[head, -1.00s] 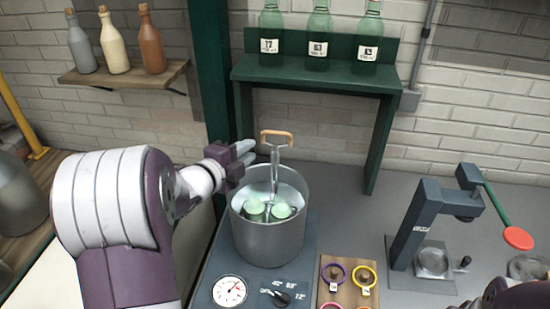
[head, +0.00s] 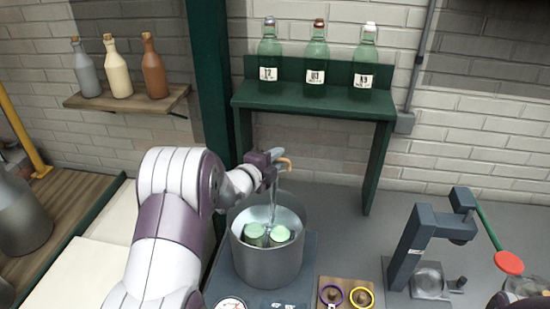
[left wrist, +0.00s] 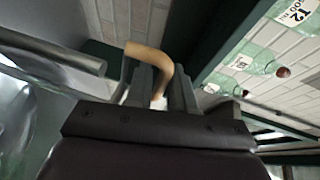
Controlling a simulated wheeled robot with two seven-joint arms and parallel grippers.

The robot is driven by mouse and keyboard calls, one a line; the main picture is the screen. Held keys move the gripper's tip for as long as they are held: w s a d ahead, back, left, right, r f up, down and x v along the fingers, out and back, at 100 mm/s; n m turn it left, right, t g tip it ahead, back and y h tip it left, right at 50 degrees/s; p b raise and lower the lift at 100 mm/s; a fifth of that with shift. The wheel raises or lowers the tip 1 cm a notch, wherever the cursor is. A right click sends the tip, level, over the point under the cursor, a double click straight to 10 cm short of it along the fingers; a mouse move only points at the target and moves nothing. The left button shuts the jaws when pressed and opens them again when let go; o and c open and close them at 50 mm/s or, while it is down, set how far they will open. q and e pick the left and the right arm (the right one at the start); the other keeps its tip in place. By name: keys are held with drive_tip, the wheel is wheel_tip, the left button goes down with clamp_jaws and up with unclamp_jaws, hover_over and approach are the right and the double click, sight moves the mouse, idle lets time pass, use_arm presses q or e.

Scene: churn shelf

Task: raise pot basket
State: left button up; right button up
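A grey metal pot (head: 268,262) stands on the bench with a basket inside it. Two green-lidded jars (head: 255,234) sit low in the basket. The basket's thin metal stem (head: 273,203) rises to a tan handle (head: 287,161), partly hidden by my left gripper (head: 279,158). In the left wrist view the tan handle (left wrist: 150,55) curves over one finger, and part of it lies between the two fingers of the left gripper (left wrist: 163,88). I cannot tell whether the fingers press on it. My right gripper is not clearly visible.
A green shelf (head: 310,97) with three green bottles stands behind the pot. A press with a red-ended lever (head: 508,263) is to the right. A wooden board with rings (head: 345,293) lies in front. A wall shelf (head: 130,99) holds three bottles at left.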

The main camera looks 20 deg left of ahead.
use_arm(q)
drive_tip(key=shift+c, duration=0.3)
clamp_jaws()
wheel_tip(320, 180, up, 11)
drive_tip(key=p, duration=0.3)
drive_tip(key=shift+r, duration=0.15)
drive_tip(key=shift+o, duration=0.3)
unclamp_jaws()
drive_tip(key=shift+s, duration=0.15)
